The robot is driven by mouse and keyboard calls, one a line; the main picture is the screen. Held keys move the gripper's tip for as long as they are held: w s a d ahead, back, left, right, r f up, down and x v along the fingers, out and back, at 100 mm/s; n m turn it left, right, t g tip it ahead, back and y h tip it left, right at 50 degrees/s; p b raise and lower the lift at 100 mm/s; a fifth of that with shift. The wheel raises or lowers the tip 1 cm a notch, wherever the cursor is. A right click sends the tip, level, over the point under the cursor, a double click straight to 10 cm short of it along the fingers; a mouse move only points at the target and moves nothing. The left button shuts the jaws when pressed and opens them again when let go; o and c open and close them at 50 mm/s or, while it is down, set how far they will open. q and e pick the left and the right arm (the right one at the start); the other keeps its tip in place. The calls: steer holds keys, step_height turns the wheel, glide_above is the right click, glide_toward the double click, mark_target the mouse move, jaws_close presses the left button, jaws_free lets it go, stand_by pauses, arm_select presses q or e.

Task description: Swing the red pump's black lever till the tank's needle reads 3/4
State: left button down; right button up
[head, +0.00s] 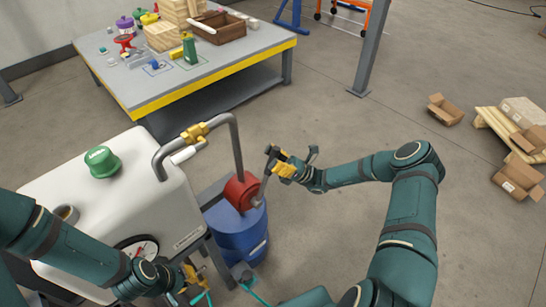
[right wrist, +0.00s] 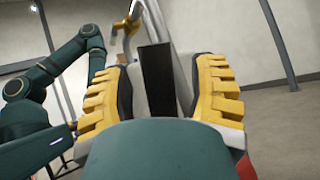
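The red pump (head: 241,192) sits on top of a blue drum (head: 240,232). Its grey lever arm rises to the right and ends near my right gripper (head: 282,164). In the right wrist view the black lever handle (right wrist: 157,68) stands between the yellow-padded fingers (right wrist: 158,95), with a gap visible on both sides. The white tank (head: 150,185) has a round gauge (head: 140,246) on its front; my left arm covers part of it, and the needle reading is too small to tell. My left gripper (head: 196,284) is low in front of the tank; its fingers are unclear.
A grey pipe (head: 236,140) with a yellow valve (head: 195,133) arches from tank to pump. A green cap (head: 102,162) sits on the tank. A yellow-edged table (head: 235,58) with several items stands behind. Cardboard boxes (head: 518,177) lie at the right.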

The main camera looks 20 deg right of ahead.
steer(key=v, duration=1.2)
steer(key=shift+r+g, duration=0.15)
steer(key=shift+g, duration=0.15)
stand_by(0.9)
